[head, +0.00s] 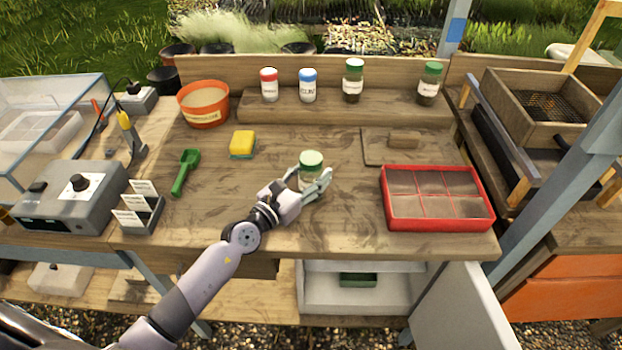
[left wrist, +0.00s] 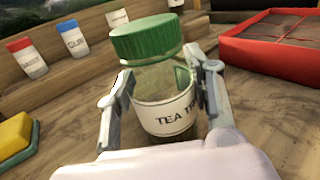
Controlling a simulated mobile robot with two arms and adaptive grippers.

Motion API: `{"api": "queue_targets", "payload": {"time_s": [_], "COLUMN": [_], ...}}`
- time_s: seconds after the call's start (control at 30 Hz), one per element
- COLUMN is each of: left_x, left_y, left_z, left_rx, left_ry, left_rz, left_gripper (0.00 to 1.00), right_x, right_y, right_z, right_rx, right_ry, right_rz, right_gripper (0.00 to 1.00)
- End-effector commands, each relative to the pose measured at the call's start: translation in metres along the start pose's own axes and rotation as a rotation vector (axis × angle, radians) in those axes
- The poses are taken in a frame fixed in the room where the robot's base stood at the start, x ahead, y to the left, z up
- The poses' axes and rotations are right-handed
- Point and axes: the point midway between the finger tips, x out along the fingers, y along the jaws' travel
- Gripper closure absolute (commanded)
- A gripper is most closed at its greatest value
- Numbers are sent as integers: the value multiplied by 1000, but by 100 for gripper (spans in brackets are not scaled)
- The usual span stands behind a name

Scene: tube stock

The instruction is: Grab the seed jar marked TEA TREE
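The seed jar (head: 311,166) has a green lid and clear glass and stands upright near the middle of the bench. In the left wrist view the jar (left wrist: 166,85) fills the middle, and its white label reads "TEA TR", the rest hidden by a finger. My left gripper (head: 310,180) is around the jar, one finger on each side. In the left wrist view the fingers of the gripper (left wrist: 163,98) look open, with a narrow gap at the left finger; contact at the right finger is unclear. My right gripper is out of view.
A red divided tray (head: 437,226) lies to the right. A yellow sponge (head: 243,143), green scoop (head: 185,171) and orange pot (head: 204,117) are to the left. Several other jars, including a green-lidded one (head: 353,81), stand on the back shelf. The bench around the jar is clear.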

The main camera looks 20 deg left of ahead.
Motion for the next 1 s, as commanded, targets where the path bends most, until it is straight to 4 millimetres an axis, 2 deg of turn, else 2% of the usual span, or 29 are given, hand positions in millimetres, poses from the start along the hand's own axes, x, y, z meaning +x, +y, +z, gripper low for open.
{"api": "queue_targets", "payload": {"time_s": [0.07, 0.5, 0.77, 0.87, 1.0], "left_x": [0, 0, 0, 0, 0], "left_y": [0, 0, 0, 0, 0], "left_z": [0, 1, 3, 10, 29], "left_rx": [0, 1, 0, -1, -2], "left_ry": [0, -2, -2, -3, -5], "left_rz": [0, 0, 0, 0, 1], "left_gripper": [61, 89, 89, 89, 89], "right_x": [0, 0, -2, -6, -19], "right_y": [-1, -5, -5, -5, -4], "right_z": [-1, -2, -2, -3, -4], "right_rx": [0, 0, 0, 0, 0], "right_ry": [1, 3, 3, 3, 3], "right_rz": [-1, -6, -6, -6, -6], "right_gripper": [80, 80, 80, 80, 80]}}
